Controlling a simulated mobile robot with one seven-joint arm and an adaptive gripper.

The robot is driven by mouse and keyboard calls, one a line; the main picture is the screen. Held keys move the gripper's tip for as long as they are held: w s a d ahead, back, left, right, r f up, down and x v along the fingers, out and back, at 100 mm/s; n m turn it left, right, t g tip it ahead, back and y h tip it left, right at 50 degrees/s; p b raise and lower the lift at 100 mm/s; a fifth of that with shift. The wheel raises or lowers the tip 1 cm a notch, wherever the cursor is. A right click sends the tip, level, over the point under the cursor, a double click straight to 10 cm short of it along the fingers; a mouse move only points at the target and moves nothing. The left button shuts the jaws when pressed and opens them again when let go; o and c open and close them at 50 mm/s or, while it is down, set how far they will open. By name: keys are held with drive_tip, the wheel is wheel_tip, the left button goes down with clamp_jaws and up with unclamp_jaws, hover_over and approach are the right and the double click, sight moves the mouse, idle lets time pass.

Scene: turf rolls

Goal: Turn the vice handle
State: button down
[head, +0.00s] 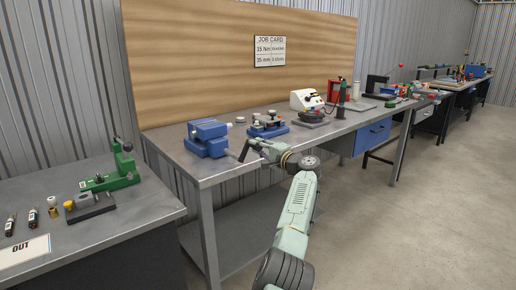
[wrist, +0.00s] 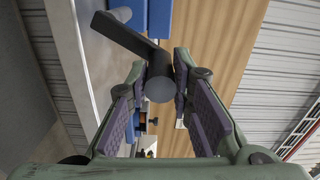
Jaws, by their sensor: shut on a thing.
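The blue vice (head: 207,138) stands at the near left end of the long grey bench. Its dark crank handle (head: 244,150) sticks out toward the bench's front edge. My gripper (head: 262,150) is at the handle's outer end. In the wrist view the handle's round grip (wrist: 159,89) sits between the purple-padded fingers of my gripper (wrist: 160,72), and its crank arm (wrist: 122,33) runs to the upper left toward the blue vice body (wrist: 156,16). The fingers are shut on the grip near their tips. The far sides of the grip are hidden.
A blue fixture (head: 268,125) stands to the right of the vice, with a white device (head: 306,100) beyond it. A green press (head: 118,170) is on the separate table at left. The floor (head: 420,220) at right is clear.

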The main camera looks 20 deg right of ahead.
drive_tip(key=c, duration=1.4)
unclamp_jaws()
drive_tip(key=shift+d+r, duration=0.1)
drive_tip(key=shift+r, duration=0.05)
drive_tip(key=shift+c, duration=0.2)
drive_tip(key=v, duration=1.2)
